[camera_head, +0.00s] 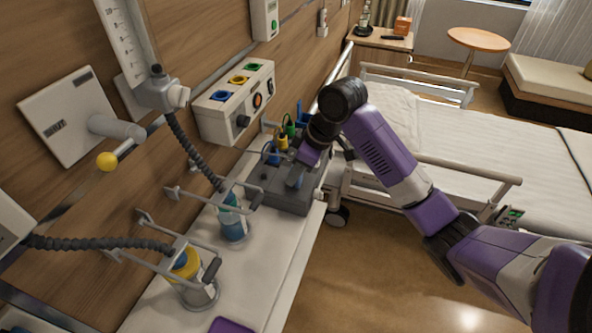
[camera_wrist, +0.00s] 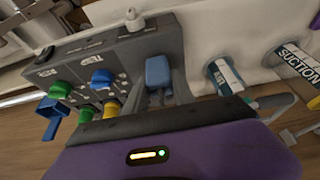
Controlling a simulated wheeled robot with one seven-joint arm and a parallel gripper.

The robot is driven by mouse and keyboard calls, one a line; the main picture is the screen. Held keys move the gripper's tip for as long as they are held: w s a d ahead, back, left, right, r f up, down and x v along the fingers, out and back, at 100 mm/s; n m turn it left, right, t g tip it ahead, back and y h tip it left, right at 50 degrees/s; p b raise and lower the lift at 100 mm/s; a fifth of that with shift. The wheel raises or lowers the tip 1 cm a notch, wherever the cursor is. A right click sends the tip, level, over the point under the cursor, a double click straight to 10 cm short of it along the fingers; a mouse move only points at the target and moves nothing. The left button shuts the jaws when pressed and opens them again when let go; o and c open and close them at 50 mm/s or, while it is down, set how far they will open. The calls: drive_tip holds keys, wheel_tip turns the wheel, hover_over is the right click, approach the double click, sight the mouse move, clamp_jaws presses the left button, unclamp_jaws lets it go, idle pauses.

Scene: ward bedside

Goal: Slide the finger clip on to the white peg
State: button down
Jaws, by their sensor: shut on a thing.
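The blue finger clip (camera_wrist: 158,72) sits between the two dark fingers of my gripper (camera_wrist: 158,90) in the wrist view. The fingers are shut on it. In the head view my gripper (camera_head: 297,178) points down over the grey block (camera_head: 285,192), and the clip is small and hard to make out there. A small white peg (camera_wrist: 133,20) with a rounded top stands on the grey block (camera_wrist: 165,40) in the wrist view. The clip is apart from the peg in the picture. I cannot clearly pick out the peg in the head view.
Green, blue and yellow plugs (camera_wrist: 62,90) crowd one side of the block. Bottles with a teal band (camera_head: 233,220) and a yellow band (camera_head: 188,268) stand along the white shelf (camera_head: 277,268). A wall box (camera_head: 235,100) hangs above. The bed (camera_head: 480,150) is at the right.

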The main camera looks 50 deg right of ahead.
drive_tip(key=shift+f, duration=0.1)
idle(0.3)
drive_tip(key=c, duration=1)
unclamp_jaws()
drive_tip(key=shift+o, duration=0.2)
drive_tip(key=v, duration=0.7)
drive_tip(key=shift+r+b, duration=0.3)
drive_tip(key=shift+r, duration=0.05)
drive_tip(key=shift+s, duration=0.15)
